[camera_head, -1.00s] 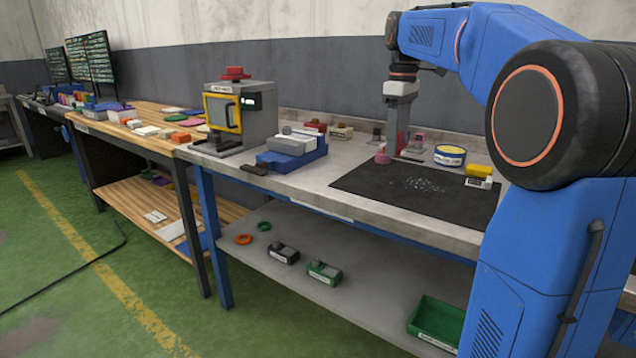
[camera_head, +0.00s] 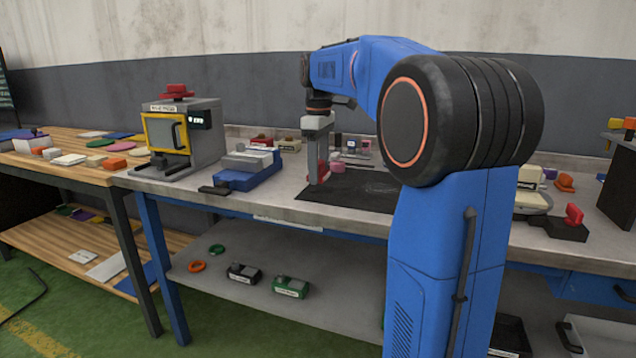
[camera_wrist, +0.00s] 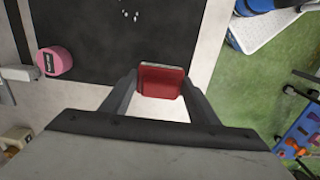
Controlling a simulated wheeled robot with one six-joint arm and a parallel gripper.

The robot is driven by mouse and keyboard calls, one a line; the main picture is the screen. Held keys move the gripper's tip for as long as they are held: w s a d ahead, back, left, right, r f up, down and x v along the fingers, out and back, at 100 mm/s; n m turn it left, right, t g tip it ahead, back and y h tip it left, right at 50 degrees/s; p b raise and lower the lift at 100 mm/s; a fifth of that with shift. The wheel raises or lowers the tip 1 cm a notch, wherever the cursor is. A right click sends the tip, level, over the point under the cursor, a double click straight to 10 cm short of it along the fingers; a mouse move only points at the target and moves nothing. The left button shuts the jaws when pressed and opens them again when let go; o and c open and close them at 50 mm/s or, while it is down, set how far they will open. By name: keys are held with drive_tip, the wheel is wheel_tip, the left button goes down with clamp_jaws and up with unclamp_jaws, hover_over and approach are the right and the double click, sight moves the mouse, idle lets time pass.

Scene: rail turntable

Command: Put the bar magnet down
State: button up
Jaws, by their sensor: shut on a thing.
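The bar magnet (camera_wrist: 161,83) is red with a pale grey end edge. In the wrist view it sits between the two fingers of my gripper (camera_wrist: 160,92), which is shut on it. In the head view my gripper (camera_head: 318,160) points down over the left part of the black mat (camera_head: 345,194), with red showing at its lower end. I cannot tell whether the magnet touches the surface. My arm hides the right part of the mat.
A pink cylinder (camera_wrist: 55,61) stands at the mat's edge; it also shows in the head view (camera_head: 338,166). A blue-and-grey vise-like block (camera_head: 245,168) and a grey machine with a yellow-framed door (camera_head: 180,135) stand to the left. Green floor (camera_wrist: 245,85) lies beyond the bench edge.

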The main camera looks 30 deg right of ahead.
sight(319, 193)
drive_tip(key=shift+f, duration=2)
drive_tip(key=shift+s+f, duration=0.1)
drive_tip(key=shift+f, duration=0.25)
drive_tip(key=o, duration=1)
drive_tip(key=shift+f, duration=0.25)
wheel_tip(319, 193, up, 13)
drive_tip(key=shift+r, duration=0.15)
drive_tip(key=s+a+f+m+t, duration=0.1)
drive_tip(key=s+a+f+m, duration=0.1)
drive_tip(key=s+a+f, duration=0.45)
drive_tip(key=s+a+f+m+t, duration=0.2)
drive_tip(key=s+a+f, duration=0.2)
drive_tip(key=s, duration=0.6)
drive_tip(key=s+a+f+m, duration=0.1)
drive_tip(key=s+f, duration=0.3)
drive_tip(key=f, duration=0.1)
drive_tip(key=s+a+f+m+t, duration=0.1)
drive_tip(key=s+a+f, duration=0.1)
drive_tip(key=s+f, duration=0.3)
drive_tip(key=s+a+f+m, duration=0.1)
drive_tip(key=s+a+f, duration=0.1)
drive_tip(key=s+f, duration=0.2)
drive_tip(key=shift+s+a+f+m+t, duration=0.1)
drive_tip(key=shift+s+f+m+t, duration=0.1)
drive_tip(key=shift+f, duration=0.65)
drive_tip(key=shift+s+a+f+m+t, duration=0.1)
drive_tip(key=shift+f+t, duration=0.1)
drive_tip(key=shift+f, duration=0.65)
